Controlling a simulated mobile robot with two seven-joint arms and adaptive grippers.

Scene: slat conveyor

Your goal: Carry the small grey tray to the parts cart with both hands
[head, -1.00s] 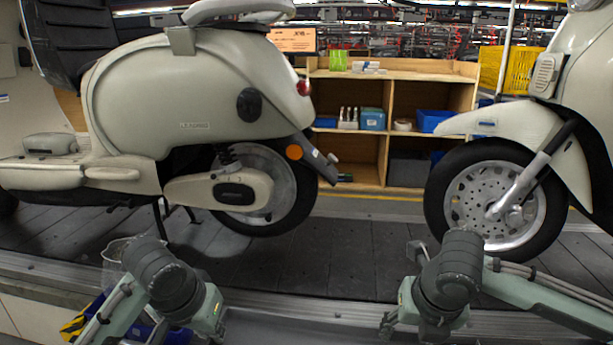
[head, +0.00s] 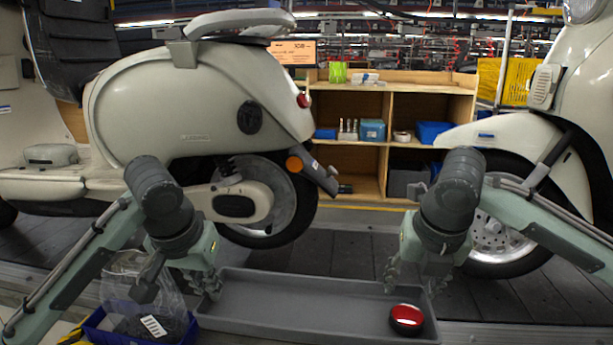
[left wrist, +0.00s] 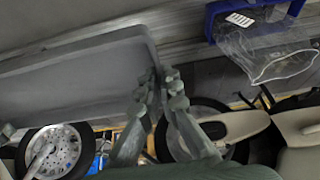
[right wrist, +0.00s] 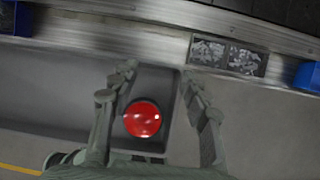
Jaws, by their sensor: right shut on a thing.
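The small grey tray (head: 300,318) is a long, shallow, open tray at the bottom of the head view, in front of the conveyor's edge. A round red part with a dark rim (head: 406,318) lies in its right end. My left gripper (head: 212,286) is at the tray's left end; in the left wrist view its fingers (left wrist: 163,88) are close together with the tray's wall between them. I cannot make out the parts cart.
A blue bin (head: 98,335) with a clear bag (head: 135,275) stands beside the tray's left end. Behind the tray runs the dark slat conveyor (head: 345,250) with two pale scooters (head: 190,100). A wooden shelf (head: 360,155) with small boxes stands beyond it.

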